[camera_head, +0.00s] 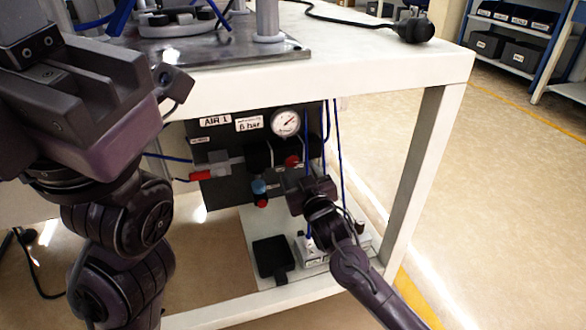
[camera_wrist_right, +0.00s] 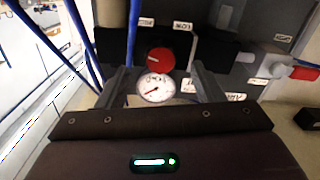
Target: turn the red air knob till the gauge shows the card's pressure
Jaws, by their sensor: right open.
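The red air knob (camera_head: 292,160) sits on the dark regulator below the round white gauge (camera_head: 286,122), whose needle points to the upper right. The white card (camera_head: 249,124) left of the gauge reads "bar" after a digit I cannot read surely. My right gripper (camera_head: 296,176) is just below and in front of the knob. In the right wrist view, my open right fingers (camera_wrist_right: 160,70) lie either side of the red knob (camera_wrist_right: 160,62) and gauge (camera_wrist_right: 156,87), with gaps beside the knob. My left gripper (camera_head: 70,85) is large at left; its fingertips do not show clearly.
The panel (camera_head: 226,150) hangs under the white table (camera_head: 400,70). A red-handled valve (camera_head: 200,175) and a blue-and-red fitting (camera_head: 260,192) are left of the knob. Blue hoses (camera_head: 338,140) hang close to its right. A table leg (camera_head: 425,165) stands further right, with open floor beyond.

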